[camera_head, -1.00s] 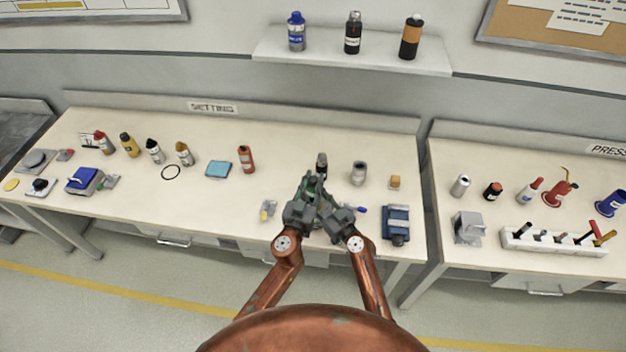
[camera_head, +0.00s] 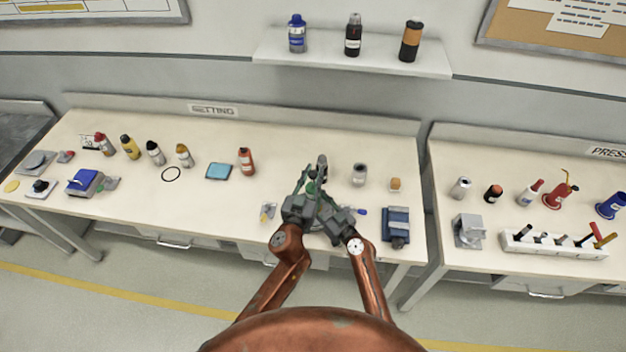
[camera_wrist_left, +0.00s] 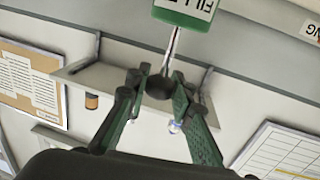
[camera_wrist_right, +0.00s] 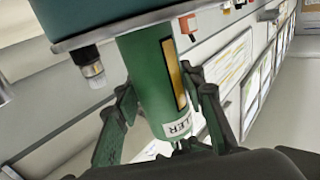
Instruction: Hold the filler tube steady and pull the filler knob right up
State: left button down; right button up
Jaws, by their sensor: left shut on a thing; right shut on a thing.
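The filler tube is a green cylinder with a white FILLER label, large in the right wrist view (camera_wrist_right: 150,75). Its labelled end also shows at the top of the left wrist view (camera_wrist_left: 187,12). A bare metal rod (camera_wrist_left: 171,52) runs from that end to the round black filler knob (camera_wrist_left: 159,87). My left gripper (camera_head: 314,178) is shut on the knob, with a finger on each side. My right gripper (camera_wrist_right: 165,100) is shut around the tube, a finger on each side. In the head view, the grippers largely hide the tube and knob.
A grey can (camera_head: 359,175), a small orange-topped item (camera_head: 395,185) and a blue device (camera_head: 396,226) stand to the right on the bench (camera_head: 300,145). A red bottle (camera_head: 246,161) and blue pad (camera_head: 218,171) stand left. A wall shelf (camera_head: 350,62) holds bottles behind.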

pick_arm(q)
jog(key=shift+r, duration=0.55)
pick_arm(e)
jog(key=shift+d+f, duration=0.15)
pick_arm(q)
jog(key=c, duration=1.7)
grip_release()
jog(key=shift+o, duration=0.2)
jog(key=shift+f, duration=0.1)
jog(key=shift+s, duration=0.3)
pick_arm(e)
jog(key=shift+s, duration=0.1)
pick_arm(q)
jog(key=v, duration=1.1)
jog(key=shift+s+a, duration=0.15)
jog(key=shift+s, duration=0.1)
